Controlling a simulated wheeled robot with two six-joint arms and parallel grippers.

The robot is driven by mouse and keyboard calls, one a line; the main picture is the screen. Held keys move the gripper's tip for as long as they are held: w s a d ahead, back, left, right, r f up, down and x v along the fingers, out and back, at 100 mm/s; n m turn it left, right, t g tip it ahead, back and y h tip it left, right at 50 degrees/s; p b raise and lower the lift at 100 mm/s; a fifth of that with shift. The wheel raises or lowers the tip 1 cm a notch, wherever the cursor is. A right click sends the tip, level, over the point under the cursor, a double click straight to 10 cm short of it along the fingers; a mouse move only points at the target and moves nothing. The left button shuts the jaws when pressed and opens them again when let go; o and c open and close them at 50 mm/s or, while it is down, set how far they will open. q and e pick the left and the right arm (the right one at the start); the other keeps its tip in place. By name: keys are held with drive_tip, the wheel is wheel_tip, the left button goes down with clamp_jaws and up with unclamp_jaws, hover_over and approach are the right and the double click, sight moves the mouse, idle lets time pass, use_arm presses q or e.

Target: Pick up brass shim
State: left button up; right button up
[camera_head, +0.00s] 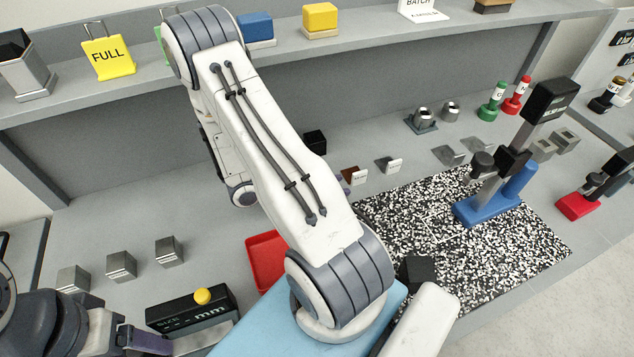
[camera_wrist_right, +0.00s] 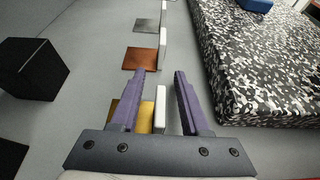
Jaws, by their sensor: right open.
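The brass shim (camera_wrist_right: 147,119) is a small gold plate with an upright white tab (camera_wrist_right: 160,108), in the right wrist view. My right gripper (camera_wrist_right: 158,75) is open, with its purple fingers above it. The white tab shows between the fingers, and the left finger covers part of the gold plate. I cannot tell whether a finger touches it. In the head view my right arm hides the brass shim and nearly all of the right gripper. My left gripper (camera_head: 140,340) is at the bottom left, partly cut off, its opening unclear.
A copper shim (camera_wrist_right: 141,59) and a grey shim (camera_wrist_right: 146,25) stand in the same row. A black cube (camera_wrist_right: 28,70) is to the left. A speckled mat (camera_head: 430,225) with a blue-based stand (camera_head: 490,207) is to the right. A red tray (camera_head: 264,262) is partly hidden.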

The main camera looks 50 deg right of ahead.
clamp_jaws()
drive_tip(key=shift+r, duration=0.1)
idle(0.3)
